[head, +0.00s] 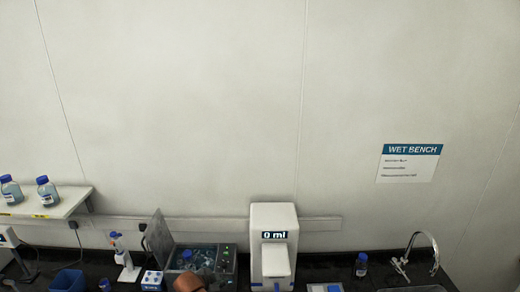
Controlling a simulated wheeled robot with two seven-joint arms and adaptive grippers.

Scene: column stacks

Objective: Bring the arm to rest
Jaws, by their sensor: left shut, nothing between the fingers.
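The gripper is shut with nothing held that I can see. My right gripper is not in the picture.
The open water bath (226,265) and a white dispenser (273,222) reading 0 ml stand on the dark bench. Two blue-capped bottles sit on a shelf (66,205) at left. A blue-capped bottle (361,266) and a curved tap (434,250) are at right.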

